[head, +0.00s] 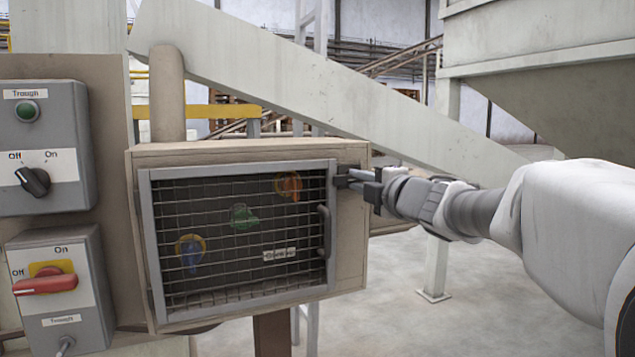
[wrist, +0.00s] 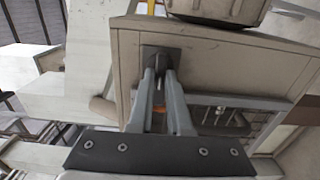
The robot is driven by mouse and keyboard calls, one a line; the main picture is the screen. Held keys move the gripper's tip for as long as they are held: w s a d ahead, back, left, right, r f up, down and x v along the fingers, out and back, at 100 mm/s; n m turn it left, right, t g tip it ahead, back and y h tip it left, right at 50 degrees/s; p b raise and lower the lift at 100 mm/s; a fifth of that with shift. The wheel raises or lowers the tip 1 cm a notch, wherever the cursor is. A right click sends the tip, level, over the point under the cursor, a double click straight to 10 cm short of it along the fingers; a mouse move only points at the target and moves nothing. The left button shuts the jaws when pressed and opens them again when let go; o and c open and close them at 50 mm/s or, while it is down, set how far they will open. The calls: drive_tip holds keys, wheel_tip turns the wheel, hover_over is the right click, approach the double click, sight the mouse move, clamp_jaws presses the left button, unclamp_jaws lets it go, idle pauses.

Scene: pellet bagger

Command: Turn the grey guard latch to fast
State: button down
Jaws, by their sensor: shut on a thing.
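The grey guard latch (head: 343,171) sits on the beige box face, beside the upper right corner of the mesh guard. My gripper (head: 354,180) reaches it from the right and is shut on it. In the wrist view the two fingers (wrist: 161,78) close on the latch's upright handle, in front of its dark square plate (wrist: 174,54). The fingers hide part of the latch, and I cannot read its marks. The mesh guard (head: 149,240) lies flat against the box, with a grey bar handle (head: 325,232) on its right side.
Left of the box are a grey trough control box (head: 65,115) with a black knob (head: 33,181), and a second one with a red switch (head: 45,284). Coloured parts show behind the mesh. A sloping beam (head: 300,90) crosses behind. The floor at right is open.

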drive_tip(key=c, duration=0.9)
unclamp_jaws()
drive_tip(key=shift+o, duration=0.2)
drive_tip(key=shift+s, duration=0.1)
drive_tip(key=p+v, duration=0.3)
drive_tip(key=v, duration=1.4)
drive_tip(key=shift+p, duration=0.4)
drive_tip(key=shift+s+r, duration=0.1)
